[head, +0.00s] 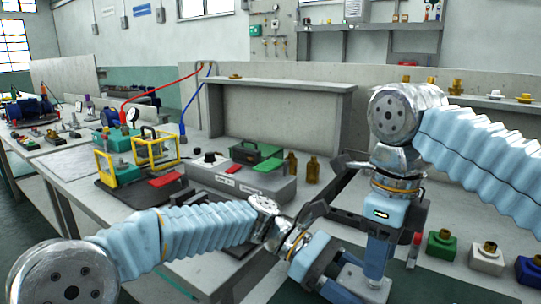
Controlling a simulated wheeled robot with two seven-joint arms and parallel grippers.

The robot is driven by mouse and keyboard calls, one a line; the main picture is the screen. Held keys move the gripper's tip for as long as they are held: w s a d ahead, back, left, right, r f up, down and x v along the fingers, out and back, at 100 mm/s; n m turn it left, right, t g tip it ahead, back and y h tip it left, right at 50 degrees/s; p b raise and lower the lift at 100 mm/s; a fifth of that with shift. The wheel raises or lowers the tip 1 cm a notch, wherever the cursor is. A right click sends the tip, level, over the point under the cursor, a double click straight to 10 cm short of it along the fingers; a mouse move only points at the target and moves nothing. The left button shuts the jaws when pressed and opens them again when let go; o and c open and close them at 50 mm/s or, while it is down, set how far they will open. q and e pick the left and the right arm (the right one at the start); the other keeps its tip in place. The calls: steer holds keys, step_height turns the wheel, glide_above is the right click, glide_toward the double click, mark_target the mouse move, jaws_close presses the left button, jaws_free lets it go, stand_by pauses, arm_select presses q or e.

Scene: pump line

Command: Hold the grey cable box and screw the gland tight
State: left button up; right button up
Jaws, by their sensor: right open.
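My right gripper (375,272) points straight down at the front of the bench, with its pale blue fingers low over the work spot. It is open. My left gripper (335,285) reaches in from the left, tilted down towards the same spot. Its fingertips are close beside the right fingers, and I cannot tell whether they are shut. A pale grey piece (353,273) shows between the two grippers. It may be the grey cable box, but the fingers hide most of it. The gland on it cannot be made out.
Green (441,249), white (486,262) and blue (528,273) boxes with brass fittings stand at the right. Two brass bottle-like pieces (312,170) stand behind the grippers. A grey console (240,182), a yellow frame (155,149) and a raised shelf (280,86) lie further back.

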steer(key=n, duration=1.5)
steer(key=shift+n, duration=0.4)
steer(key=shift+f, duration=0.15)
steer(key=shift+f, duration=1.5)
steer(key=shift+c, duration=0.2)
